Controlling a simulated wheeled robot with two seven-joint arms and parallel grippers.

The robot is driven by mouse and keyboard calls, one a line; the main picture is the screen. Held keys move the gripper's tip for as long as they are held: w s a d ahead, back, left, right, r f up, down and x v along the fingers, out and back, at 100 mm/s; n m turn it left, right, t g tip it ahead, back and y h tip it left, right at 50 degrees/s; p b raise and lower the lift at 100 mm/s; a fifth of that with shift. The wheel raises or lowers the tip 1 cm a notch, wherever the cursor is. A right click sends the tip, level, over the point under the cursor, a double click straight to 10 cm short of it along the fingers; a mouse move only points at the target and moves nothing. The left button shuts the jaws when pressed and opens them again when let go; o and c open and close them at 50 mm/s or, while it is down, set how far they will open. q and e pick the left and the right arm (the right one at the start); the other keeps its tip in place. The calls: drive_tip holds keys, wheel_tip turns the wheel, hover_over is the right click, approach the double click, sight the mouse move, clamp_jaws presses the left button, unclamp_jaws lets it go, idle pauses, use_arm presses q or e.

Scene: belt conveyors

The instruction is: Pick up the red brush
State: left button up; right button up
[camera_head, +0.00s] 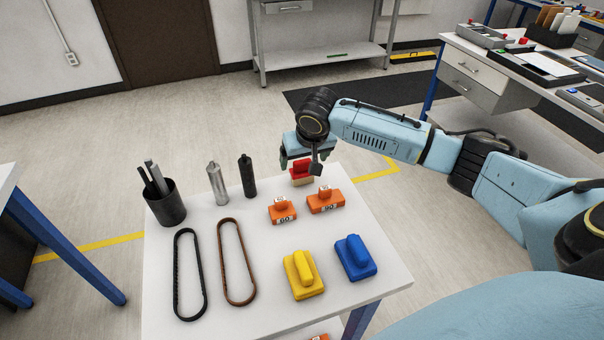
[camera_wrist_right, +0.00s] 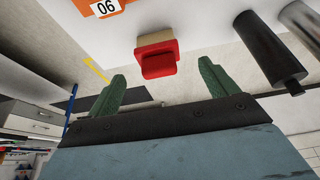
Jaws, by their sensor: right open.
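The red brush (camera_head: 301,168), with a red top and a tan base, stands near the far edge of the white table. In the right wrist view the red brush (camera_wrist_right: 157,60) lies ahead of and between the two green fingertips. My right gripper (camera_head: 300,163) is over the far edge of the table, close behind the brush. The right gripper (camera_wrist_right: 161,88) is open and its fingers are apart with nothing between them. In the head view the gripper partly covers the brush's surroundings. My left gripper is not in view.
Two orange blocks (camera_head: 282,211) marked 90 stand just in front of the brush. Yellow (camera_head: 302,275) and blue (camera_head: 355,257) brushes are nearer. Grey (camera_head: 217,184) and black (camera_head: 247,177) cylinders, a black cup (camera_head: 166,205) and two belts (camera_head: 237,262) occupy the left side.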

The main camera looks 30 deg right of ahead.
sight(304, 162)
drive_tip(key=shift+w+d+f, duration=0.1)
drive_tip(key=shift+w+f, duration=0.15)
drive_tip(key=shift+f, duration=0.4)
drive_tip(key=b+x, duration=0.1)
drive_tip(key=x, duration=0.2)
drive_tip(key=shift+w+d+f, duration=0.1)
drive_tip(key=shift+w+f, duration=0.2)
drive_tip(key=shift+f, duration=0.1)
drive_tip(key=shift+c, duration=0.3)
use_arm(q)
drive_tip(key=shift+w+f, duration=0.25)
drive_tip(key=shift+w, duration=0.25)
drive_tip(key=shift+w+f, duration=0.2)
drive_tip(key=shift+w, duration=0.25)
use_arm(e)
drive_tip(key=c, duration=1)
use_arm(q)
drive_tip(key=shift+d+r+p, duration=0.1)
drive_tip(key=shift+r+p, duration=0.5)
drive_tip(key=shift+p, duration=0.1)
use_arm(e)
wheel_tip(304, 162, up, 10)
drive_tip(key=shift+r, duration=0.1)
